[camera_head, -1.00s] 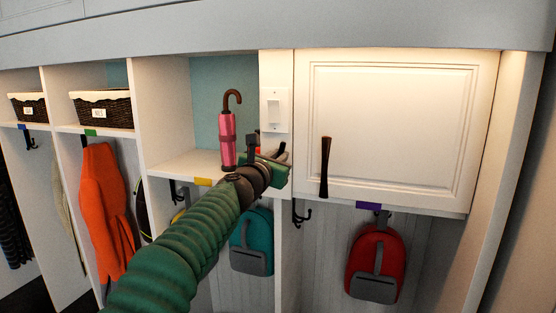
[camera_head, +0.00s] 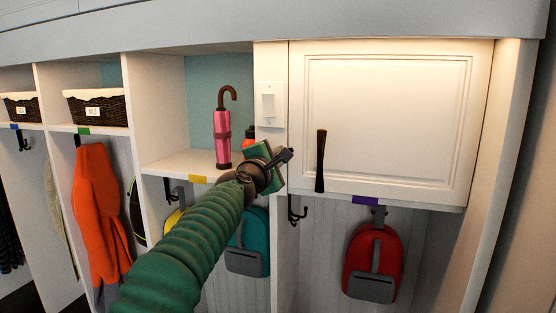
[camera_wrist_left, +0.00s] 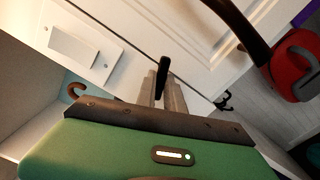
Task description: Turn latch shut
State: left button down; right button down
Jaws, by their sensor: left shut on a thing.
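The white cabinet door (camera_head: 400,115) sits closed in its frame, with a long dark handle (camera_head: 321,160) upright near its left edge. A small black latch (camera_wrist_left: 162,72) is at the seam beside the door's left edge, and the wrist view shows it between my left gripper's fingers. My left gripper (camera_head: 284,157) is shut on the latch, with its green body turned in front of the white post. In the left wrist view my gripper (camera_wrist_left: 162,90) points at the seam. The latch's base is hidden behind the fingers. My right gripper is not in view.
A light switch (camera_head: 268,103) is on the post above my gripper. A pink umbrella (camera_head: 222,138) stands on the open shelf to the left. A red backpack (camera_head: 372,262) and a teal one (camera_head: 248,255) hang below. The space before the door is free.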

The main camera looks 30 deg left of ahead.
pick_arm(q)
jog(key=shift+w+d+f+m+b, duration=0.1)
jog(key=shift+f+m+b, duration=0.35)
jog(key=shift+m, duration=0.7)
jog(key=shift+w+f+m+b, duration=0.1)
jog(key=shift+f+m+b, duration=0.35)
jog(key=shift+m, duration=0.7)
jog(key=c, duration=1.8)
grip_release()
jog(key=shift+s, duration=0.1)
jog(key=o, duration=0.4)
jog(key=shift+s+r, duration=0.15)
jog(key=shift+r, duration=0.15)
jog(key=shift+c, duration=0.2)
jog(key=b+v, duration=0.5)
jog(key=v, duration=1.1)
jog(key=shift+s+b, duration=0.3)
jog(key=shift+s, duration=0.05)
